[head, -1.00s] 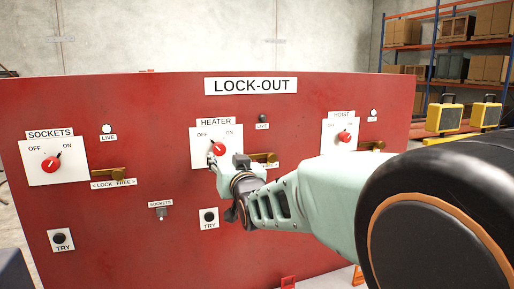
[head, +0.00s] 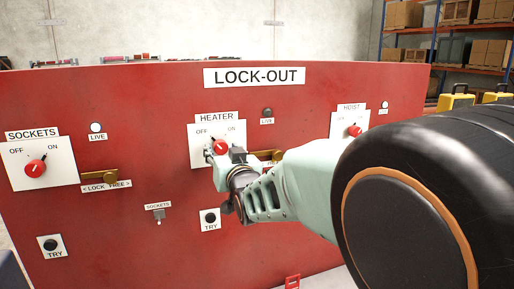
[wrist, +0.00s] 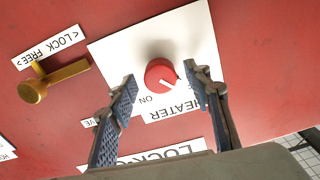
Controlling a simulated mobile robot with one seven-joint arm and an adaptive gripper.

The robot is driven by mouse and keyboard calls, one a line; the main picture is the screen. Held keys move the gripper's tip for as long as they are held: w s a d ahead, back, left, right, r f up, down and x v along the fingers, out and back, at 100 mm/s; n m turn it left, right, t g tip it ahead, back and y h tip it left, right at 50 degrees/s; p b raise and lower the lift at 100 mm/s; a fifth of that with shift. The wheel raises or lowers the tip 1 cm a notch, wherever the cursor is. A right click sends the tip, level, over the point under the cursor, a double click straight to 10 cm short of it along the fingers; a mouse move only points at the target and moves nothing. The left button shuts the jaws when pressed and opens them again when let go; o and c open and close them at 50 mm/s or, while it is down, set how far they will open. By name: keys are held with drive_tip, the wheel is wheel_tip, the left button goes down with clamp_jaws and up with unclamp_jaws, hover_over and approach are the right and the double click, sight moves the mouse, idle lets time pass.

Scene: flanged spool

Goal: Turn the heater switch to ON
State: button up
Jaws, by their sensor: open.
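The heater switch is a red round knob (head: 220,147) on a white plate (head: 196,151) marked OFF and ON, under the LOCK-OUT sign. In the wrist view the heater knob (wrist: 160,74) appears upside down. My gripper (wrist: 165,78) is open, one finger on each side of the knob, with visible gaps. In the head view my gripper (head: 214,160) is at the knob and hides its lower part.
A brass lock lever (wrist: 40,85) sits beside the heater plate. The heater lamp (head: 267,112) is dark. The sockets knob (head: 36,168) is to the left, the hoist knob (head: 354,131) to the right. A TRY button (head: 210,217) is below. Shelves stand behind.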

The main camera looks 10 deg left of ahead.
drive_tip(key=c, duration=1.1)
drive_tip(key=shift+b, duration=0.5)
drive_tip(key=m+b, duration=0.1)
drive_tip(key=b, duration=0.1)
drive_tip(key=m+b, duration=0.1)
drive_tip(key=b, duration=0.1)
drive_tip(key=shift+d+f+m+b, duration=0.1)
drive_tip(key=shift+f+m+b, duration=0.15)
drive_tip(key=shift+m+b, duration=0.15)
drive_tip(key=m+b, duration=0.4)
drive_tip(key=b, duration=0.2)
drive_tip(key=m+b, duration=0.5)
drive_tip(key=shift+r, duration=0.1)
drive_tip(key=shift+r+m+b, duration=0.15)
drive_tip(key=shift+m+b, duration=0.45)
drive_tip(key=shift+m, duration=0.35)
drive_tip(key=shift+r+m+b, duration=0.1)
drive_tip(key=shift+m+b, duration=0.45)
drive_tip(key=shift+m, duration=0.4)
drive_tip(key=shift+c, duration=0.3)
drive_tip(key=shift+o, duration=0.2)
drive_tip(key=shift+m, duration=0.3)
